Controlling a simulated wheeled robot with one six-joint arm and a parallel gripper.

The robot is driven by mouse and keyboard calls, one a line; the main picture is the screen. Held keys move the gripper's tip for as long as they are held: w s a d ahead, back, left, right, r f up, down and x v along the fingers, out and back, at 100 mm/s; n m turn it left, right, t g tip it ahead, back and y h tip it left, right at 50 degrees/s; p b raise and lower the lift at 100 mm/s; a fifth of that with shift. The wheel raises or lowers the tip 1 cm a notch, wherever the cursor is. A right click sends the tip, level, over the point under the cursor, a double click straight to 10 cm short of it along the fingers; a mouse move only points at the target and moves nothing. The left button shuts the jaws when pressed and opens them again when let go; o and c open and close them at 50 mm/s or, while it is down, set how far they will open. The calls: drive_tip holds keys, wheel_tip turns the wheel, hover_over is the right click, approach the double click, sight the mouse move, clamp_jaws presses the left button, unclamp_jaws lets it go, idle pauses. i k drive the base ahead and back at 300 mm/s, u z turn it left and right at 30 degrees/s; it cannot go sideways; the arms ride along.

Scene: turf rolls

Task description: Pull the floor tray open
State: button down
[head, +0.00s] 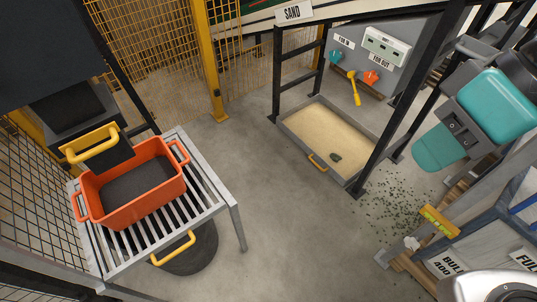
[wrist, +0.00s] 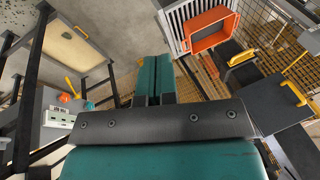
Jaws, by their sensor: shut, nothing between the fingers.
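The floor tray (head: 302,108) is a shallow grey tray of pale sand on the floor under the dark frame marked SAND. Its front edge lies about in line with the frame's front posts. My gripper (head: 436,150) has teal fingers, is shut and empty, and hangs right of the tray, apart from the handle. Its fingers (wrist: 152,75) also show in the wrist view.
An orange bin (head: 112,212) stands on a slatted grey table (head: 224,197) at left. A black post (head: 405,105) stands between tray and gripper. Green bits (head: 395,208) litter the floor at right, near a yellow object (head: 440,222). The floor before the tray is clear.

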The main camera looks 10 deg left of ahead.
sight(321, 129)
drive_tip(key=u, duration=0.05)
drive_tip(key=i, duration=1.7)
drive_tip(key=z, duration=0.05)
